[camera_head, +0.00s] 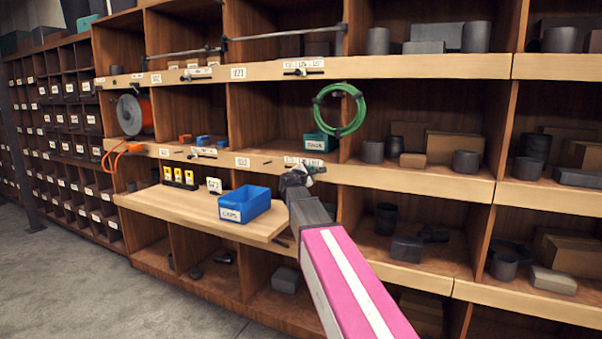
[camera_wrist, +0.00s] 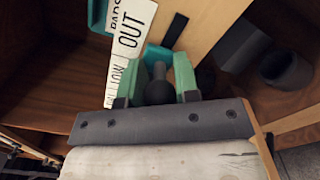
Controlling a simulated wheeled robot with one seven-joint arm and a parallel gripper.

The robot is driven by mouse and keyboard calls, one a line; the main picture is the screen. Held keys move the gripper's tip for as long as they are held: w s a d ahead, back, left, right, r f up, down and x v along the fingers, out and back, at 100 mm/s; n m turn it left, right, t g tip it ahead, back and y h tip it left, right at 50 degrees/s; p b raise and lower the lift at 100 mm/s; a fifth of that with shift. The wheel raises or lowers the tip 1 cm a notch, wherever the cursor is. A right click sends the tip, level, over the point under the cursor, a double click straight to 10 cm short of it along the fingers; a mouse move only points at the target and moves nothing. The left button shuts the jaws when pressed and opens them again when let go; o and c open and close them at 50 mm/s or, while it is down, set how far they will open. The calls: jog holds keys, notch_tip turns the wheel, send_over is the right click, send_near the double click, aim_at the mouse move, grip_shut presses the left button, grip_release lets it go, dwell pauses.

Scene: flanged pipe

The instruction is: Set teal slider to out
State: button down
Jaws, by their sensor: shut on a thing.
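The teal slider shows in the wrist view as a small teal piece (camera_wrist: 157,53) with a dark round knob (camera_wrist: 158,92). It sits at the shelf edge beside a white label strip (camera_wrist: 128,45), where "OUT" can be read next to the slider. My gripper (camera_wrist: 158,84) has its two light green fingers on either side of the knob and is shut on it. In the head view my gripper (camera_head: 297,178) is at the middle shelf edge, below the teal bin (camera_head: 315,143). My gripper and arm hide most of the slider there.
A blue bin (camera_head: 243,204) stands on a pull-out wooden board (camera_head: 165,203) just left of my arm. A green cable coil (camera_head: 340,110) hangs above right. Other dark sliders show on the shelf edges, such as one above (camera_head: 302,72). Open floor lies at lower left.

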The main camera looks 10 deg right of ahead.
jog(key=shift+s+d, duration=0.7)
jog(key=shift+d, duration=0.15)
jog(key=c, duration=0.8)
grip_release()
jog(key=shift+d, duration=0.1)
jog(key=shift+c, duration=0.2)
jog(key=v, duration=1.1)
jog(key=shift+w, duration=0.1)
